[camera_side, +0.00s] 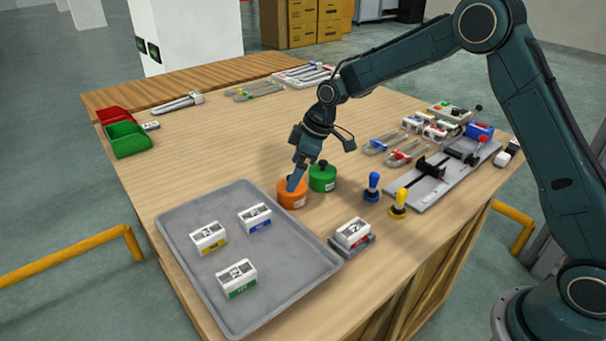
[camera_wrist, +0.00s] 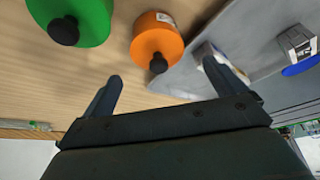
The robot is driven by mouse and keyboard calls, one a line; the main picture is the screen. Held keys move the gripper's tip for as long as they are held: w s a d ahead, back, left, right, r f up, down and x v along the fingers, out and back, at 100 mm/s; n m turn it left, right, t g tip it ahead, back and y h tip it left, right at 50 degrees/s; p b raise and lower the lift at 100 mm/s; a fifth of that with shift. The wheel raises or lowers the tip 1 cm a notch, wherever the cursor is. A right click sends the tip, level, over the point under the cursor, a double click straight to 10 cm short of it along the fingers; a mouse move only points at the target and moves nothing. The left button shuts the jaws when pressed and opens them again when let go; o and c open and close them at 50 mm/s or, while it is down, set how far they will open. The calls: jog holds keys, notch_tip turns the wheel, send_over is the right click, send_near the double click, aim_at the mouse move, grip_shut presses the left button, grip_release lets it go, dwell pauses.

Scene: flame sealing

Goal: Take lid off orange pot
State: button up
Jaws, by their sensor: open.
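The orange pot (camera_side: 291,200) stands on the wooden table by the grey tray's corner, with its lid on. In the wrist view the orange pot (camera_wrist: 150,42) shows a black knob (camera_wrist: 158,64) on its lid. My gripper (camera_side: 293,184) is at the lid, pointing down, and its finger hides the knob in the side view. In the wrist view my gripper (camera_wrist: 163,72) is open, its two fingers wide apart with the knob in the gap between the tips. Nothing is held. I cannot tell whether a finger touches the lid.
A green pot (camera_side: 322,180) with a black knob stands close beside the orange one. The grey tray (camera_side: 300,235) holds white boxes. Blue (camera_side: 372,187) and yellow (camera_side: 398,204) handled stamps stand to the right. The table's left middle is clear.

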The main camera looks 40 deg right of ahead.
jog(key=shift+x, duration=1.85)
jog(key=c, duration=1.1)
